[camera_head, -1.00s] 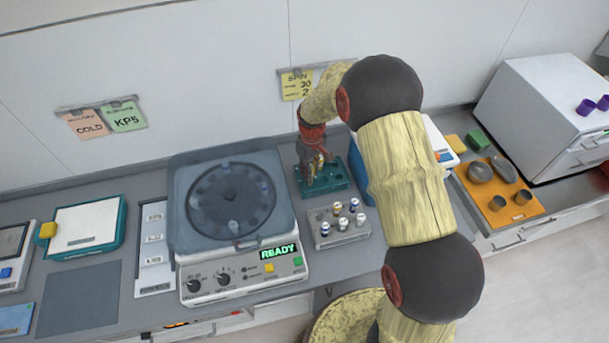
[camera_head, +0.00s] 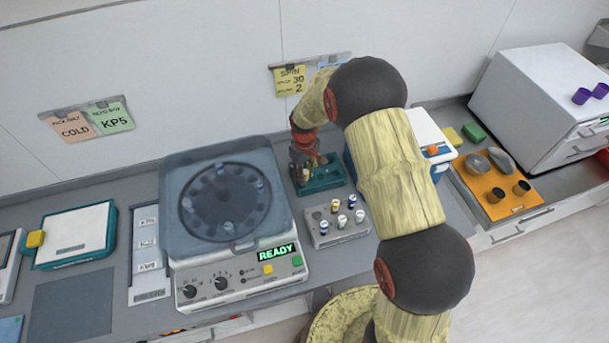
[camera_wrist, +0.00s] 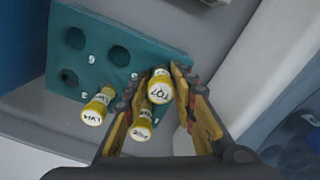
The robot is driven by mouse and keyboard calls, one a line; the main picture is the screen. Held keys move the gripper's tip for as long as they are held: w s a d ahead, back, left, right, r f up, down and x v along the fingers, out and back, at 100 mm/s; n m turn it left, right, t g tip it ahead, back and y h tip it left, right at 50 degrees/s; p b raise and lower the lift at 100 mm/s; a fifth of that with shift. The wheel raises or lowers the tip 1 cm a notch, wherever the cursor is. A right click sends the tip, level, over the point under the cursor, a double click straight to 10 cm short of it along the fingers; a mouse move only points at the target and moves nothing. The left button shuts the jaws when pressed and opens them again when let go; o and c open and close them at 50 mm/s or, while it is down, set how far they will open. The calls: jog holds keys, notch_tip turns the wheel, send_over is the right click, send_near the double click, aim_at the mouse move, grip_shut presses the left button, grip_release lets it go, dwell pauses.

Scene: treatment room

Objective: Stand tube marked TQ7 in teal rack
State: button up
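The teal rack (camera_wrist: 95,65) fills the upper left of the wrist view, with several empty holes. The TQ7 tube (camera_wrist: 160,87), yellow-capped, stands at the rack's right part, cap toward the camera. Two other yellow-capped tubes are near it: one at the left (camera_wrist: 97,106) and one just below it (camera_wrist: 142,123), its mark hard to read. My gripper (camera_wrist: 157,78) has its fingers apart on either side of TQ7; a gap shows on the left, while the right finger is very close. In the head view my gripper (camera_head: 304,160) is low over the rack (camera_head: 328,178), partly hiding it.
A grey block with several capped tubes (camera_head: 325,236) stands in front of the rack. The lidded centrifuge (camera_head: 190,250) reads READY on the left. A blue-and-white box (camera_head: 428,135) stands right of the rack, partly behind my arm. An orange tray (camera_head: 520,206) holds bowls and cups.

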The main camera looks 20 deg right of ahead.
jog(key=shift+o, duration=0.7)
jog(key=shift+r, duration=0.3)
notch_tip(320, 180, up, 12)
jog(key=shift+f+p, duration=0.1)
jog(key=shift+p, duration=0.25)
jog(key=s+r+m+t, duration=0.1)
jog(key=s+r, duration=0.5)
jog(key=r, duration=0.3)
jog(key=s+r+m+t, duration=0.15)
jog(key=s+r, duration=0.35)
jog(key=r, duration=0.5)
jog(key=s+r+m+t, duration=0.1)
jog(key=s+r, duration=0.1)
jog(key=s, duration=0.7)
jog(key=s+r+m+t, duration=0.2)
jog(key=s+r, duration=0.1)
jog(key=s, duration=0.7)
jog(key=shift+s+r, duration=0.2)
jog(key=shift+s, duration=0.1)
